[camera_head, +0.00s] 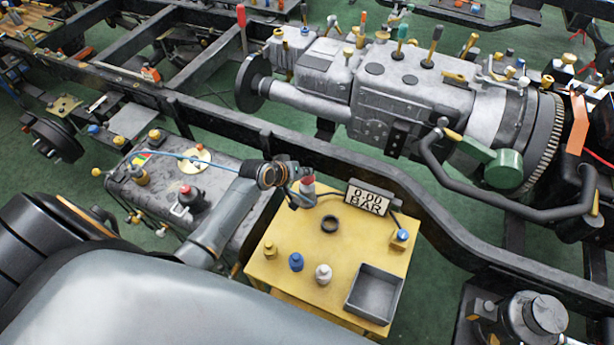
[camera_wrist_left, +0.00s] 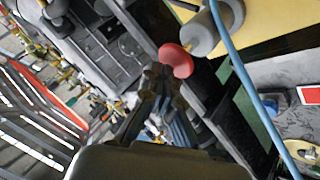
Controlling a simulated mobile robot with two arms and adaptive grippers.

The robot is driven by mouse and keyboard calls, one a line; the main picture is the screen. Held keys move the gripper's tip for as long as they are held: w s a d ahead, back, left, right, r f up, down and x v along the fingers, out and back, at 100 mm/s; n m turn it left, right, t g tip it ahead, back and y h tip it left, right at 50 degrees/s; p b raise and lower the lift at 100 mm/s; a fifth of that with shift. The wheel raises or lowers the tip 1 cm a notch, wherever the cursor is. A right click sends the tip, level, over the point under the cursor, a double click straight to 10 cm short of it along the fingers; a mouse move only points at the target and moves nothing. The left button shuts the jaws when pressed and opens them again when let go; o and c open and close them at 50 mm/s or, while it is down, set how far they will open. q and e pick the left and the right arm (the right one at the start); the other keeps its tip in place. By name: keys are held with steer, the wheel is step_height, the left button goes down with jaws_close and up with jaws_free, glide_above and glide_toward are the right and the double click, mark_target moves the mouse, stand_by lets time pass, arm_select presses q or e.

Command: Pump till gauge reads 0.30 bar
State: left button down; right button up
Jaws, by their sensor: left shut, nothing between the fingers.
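The gauge (camera_head: 368,197) is a box with a display reading 0.00 BAR, at the back of the yellow table (camera_head: 262,292). A pump with a red knob (camera_head: 307,184) stands at the table's back left, partly hidden by my left gripper (camera_head: 300,199). In the left wrist view the red knob (camera_wrist_left: 176,60) caps a grey cylinder (camera_wrist_left: 213,28). My left gripper's fingers (camera_wrist_left: 158,85) are shut and empty, right beside the knob. I cannot tell whether they touch it. My right gripper is in neither view.
On the table are a black ring (camera_head: 331,224), a brass fitting (camera_head: 269,250), a blue cap (camera_head: 296,262), a white cap (camera_head: 323,274) and a grey tray (camera_head: 393,295). A blue hose (camera_wrist_left: 236,62) crosses the wrist view. A dark chassis rail (camera_head: 440,235) runs behind the table.

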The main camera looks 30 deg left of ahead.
mark_target(305, 179)
arm_select(q)
steer(key=shift+s+f+b, duration=0.1)
steer(key=shift+f+b, duration=0.65)
steer(key=shift+f, duration=0.45)
stand_by(0.6)
steer(key=shift+r, duration=0.1)
step_height(305, 179, up, 3)
steer(key=p, duration=0.3)
steer(key=shift+p, duration=0.3)
steer(key=shift+r, duration=0.1)
stand_by(0.4)
step_height(305, 179, up, 5)
steer(key=p, duration=0.5)
steer(key=shift+r, duration=0.1)
stand_by(0.6)
